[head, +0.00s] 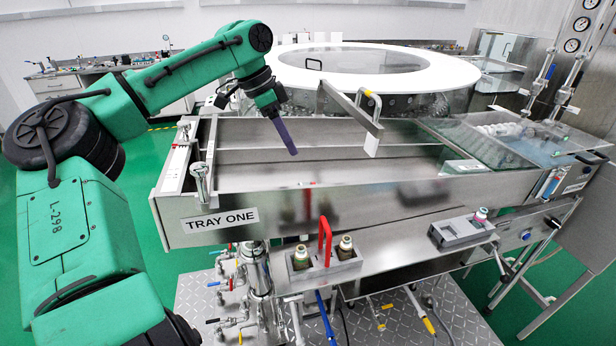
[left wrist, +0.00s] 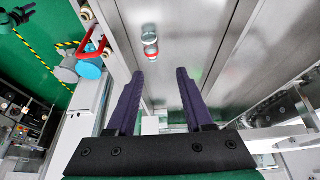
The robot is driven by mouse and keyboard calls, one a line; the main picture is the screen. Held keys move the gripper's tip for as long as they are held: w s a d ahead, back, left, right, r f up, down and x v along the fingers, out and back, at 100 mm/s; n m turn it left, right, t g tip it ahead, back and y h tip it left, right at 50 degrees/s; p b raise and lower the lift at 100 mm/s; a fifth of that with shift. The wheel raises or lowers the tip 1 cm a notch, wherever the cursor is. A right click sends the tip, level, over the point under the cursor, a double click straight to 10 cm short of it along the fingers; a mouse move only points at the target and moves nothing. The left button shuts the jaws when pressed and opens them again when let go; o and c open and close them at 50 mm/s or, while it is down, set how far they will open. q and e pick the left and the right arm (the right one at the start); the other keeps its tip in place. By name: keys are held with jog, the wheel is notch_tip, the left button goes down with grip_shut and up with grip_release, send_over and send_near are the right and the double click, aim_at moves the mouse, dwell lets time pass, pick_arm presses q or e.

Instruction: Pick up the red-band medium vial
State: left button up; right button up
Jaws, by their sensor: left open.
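A small pale vial with a red band (left wrist: 150,46) shows in the left wrist view on the metal floor of the tray, ahead of my fingertips and apart from them. In the head view only a small reddish bit (head: 306,184) shows above the front wall of the tray marked TRAY ONE (head: 340,204); the rest is hidden. My left gripper (head: 290,145) is above the tray, its purple fingers tilted downward. In the left wrist view its two fingers (left wrist: 160,80) are apart with nothing between them. My right gripper is not in view.
Another grey holder (head: 462,232) to the right bears a pink-topped vial (head: 481,214). A metal bar (head: 350,115) overhangs the tray's back edge, before the round white-rimmed washer (head: 450,72).

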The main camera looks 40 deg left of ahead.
pick_arm(q)
jog(key=d+f, duration=0.1)
jog(key=f, duration=0.1)
jog(key=d+f+p, duration=0.1)
jog(key=d+f, duration=0.1)
jog(key=shift+s+d+f, duration=0.1)
jog(key=shift+d+f, duration=0.1)
jog(key=shift+f, duration=0.1)
jog(key=x, duration=0.2)
jog(key=p+x, duration=0.1)
jog(key=x, duration=0.1)
jog(key=a+p+x, duration=0.1)
jog(key=x, duration=0.2)
jog(key=shift+w+f, duration=0.1)
jog(key=shift+w, duration=0.25)
jog(key=shift+d+f, duration=0.15)
jog(key=shift+d, duration=0.05)
jog(key=shift+c, duration=0.7)
jog(key=shift+a, duration=0.1)
grip_shut()
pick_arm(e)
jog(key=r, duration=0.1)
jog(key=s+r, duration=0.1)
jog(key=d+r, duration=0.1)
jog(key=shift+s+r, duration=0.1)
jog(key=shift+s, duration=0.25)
